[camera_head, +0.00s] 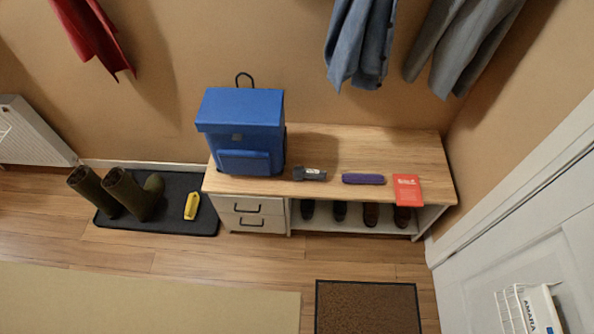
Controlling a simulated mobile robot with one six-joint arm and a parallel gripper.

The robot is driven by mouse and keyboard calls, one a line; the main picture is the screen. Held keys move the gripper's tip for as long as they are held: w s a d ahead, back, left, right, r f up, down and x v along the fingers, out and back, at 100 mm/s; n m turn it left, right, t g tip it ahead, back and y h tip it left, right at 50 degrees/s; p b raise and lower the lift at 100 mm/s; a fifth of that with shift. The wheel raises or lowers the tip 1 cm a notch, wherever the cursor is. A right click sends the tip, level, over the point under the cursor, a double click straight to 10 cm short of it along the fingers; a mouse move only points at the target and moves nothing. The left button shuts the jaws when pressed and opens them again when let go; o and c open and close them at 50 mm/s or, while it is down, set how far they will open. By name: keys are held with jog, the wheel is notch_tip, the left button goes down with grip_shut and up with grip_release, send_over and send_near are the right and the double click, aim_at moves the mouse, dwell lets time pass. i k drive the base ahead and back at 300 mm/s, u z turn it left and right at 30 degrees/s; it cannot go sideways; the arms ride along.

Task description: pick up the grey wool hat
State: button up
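I see nothing that clearly looks like a grey wool hat. A small dark grey thing with a pale label (309,174) lies on the wooden bench top (330,146), right of the blue backpack. It is too small to tell what it is. My gripper is not in this view.
The blue backpack (241,130) stands on the bench, with a purple case (363,179) and red booklet (407,189) towards its right. Shoes fill the shelf below. Green boots (130,192) and a yellow thing (191,206) occupy a dark mat (175,220). Clothes hang above.

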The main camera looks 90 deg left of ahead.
aim_at(299, 172)
jog(key=z, duration=0.3)
jog(key=k, duration=0.2)
jog(key=u, duration=3.2)
jog(key=k, duration=0.35)
jog(key=u, duration=2.3)
